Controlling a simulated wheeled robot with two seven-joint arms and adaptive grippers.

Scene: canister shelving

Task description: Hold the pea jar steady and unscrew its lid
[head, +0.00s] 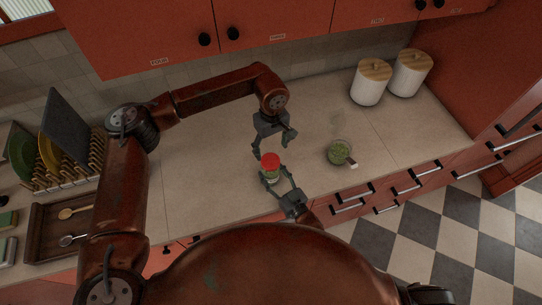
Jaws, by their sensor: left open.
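The pea jar (271,175) stands upright on the counter near its front edge, with its red lid (270,160) on top and green contents showing below. My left gripper (273,146) is open just behind and above the lid, fingers spread, apart from it as far as I can see. My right gripper (279,177) reaches in from the front, with one finger at the jar's lower left and the other to its right. Whether both fingers touch the jar is too small to tell.
A glass bowl of green peas (338,153) with a utensil stands to the right. Two white canisters (369,84) with wooden lids stand at the back right. A dish rack (68,178) and wooden tray (48,219) are at left. Red wall cabinets (280,30) overhang the back.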

